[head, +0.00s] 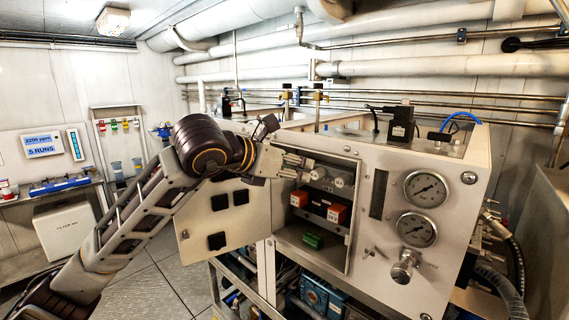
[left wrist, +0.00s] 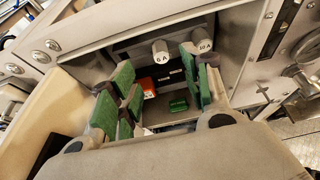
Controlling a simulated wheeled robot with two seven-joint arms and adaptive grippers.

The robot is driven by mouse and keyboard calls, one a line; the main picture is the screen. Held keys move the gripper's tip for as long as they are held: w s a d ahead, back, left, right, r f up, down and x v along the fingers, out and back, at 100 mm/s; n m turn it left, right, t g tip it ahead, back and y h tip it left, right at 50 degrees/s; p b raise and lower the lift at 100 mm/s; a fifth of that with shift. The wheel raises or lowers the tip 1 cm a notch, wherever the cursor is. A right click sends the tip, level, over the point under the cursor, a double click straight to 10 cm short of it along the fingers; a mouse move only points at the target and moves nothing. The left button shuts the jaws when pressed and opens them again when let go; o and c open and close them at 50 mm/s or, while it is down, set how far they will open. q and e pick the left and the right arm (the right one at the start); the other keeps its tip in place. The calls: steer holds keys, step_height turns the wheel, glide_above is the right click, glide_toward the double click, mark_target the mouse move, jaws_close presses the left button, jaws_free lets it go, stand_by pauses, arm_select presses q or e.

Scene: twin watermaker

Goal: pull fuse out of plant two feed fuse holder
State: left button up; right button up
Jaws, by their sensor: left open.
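Two fuse holders with pale round caps sit high inside an open cabinet. In the left wrist view one cap reads 6 A (left wrist: 160,57) and the other 10 A (left wrist: 204,46). They also show in the head view, as a left cap (head: 318,172) and a right cap (head: 342,180). I cannot tell which is plant two's feed. My left gripper (head: 298,167) is open at the cabinet's upper left opening. In the left wrist view its green-padded fingers (left wrist: 160,76) are spread, with the 6 A cap between them and the 10 A cap partly behind the right finger. My right gripper is not in view.
The cabinet door (head: 218,222) hangs open to the left, below my arm. Orange-red blocks (head: 336,213) and a green block (head: 313,240) sit lower in the cabinet. Gauges (head: 425,188) and a knob (head: 403,270) are on the panel at right.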

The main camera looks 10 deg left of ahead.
mark_target(314, 172)
arm_select(q)
steer(key=p+x, duration=0.1)
steer(key=x, duration=0.7)
steer(key=shift+p, duration=0.35)
steer(key=shift+x, duration=0.85)
steer(key=shift+f, duration=0.15)
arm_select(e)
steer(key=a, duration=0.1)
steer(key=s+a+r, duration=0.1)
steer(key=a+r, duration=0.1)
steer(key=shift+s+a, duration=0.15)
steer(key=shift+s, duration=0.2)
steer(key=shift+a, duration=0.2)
arm_select(q)
jaws_close()
steer(key=c, duration=0.8)
jaws_free()
steer(key=shift+c, duration=1.3)
jaws_close()
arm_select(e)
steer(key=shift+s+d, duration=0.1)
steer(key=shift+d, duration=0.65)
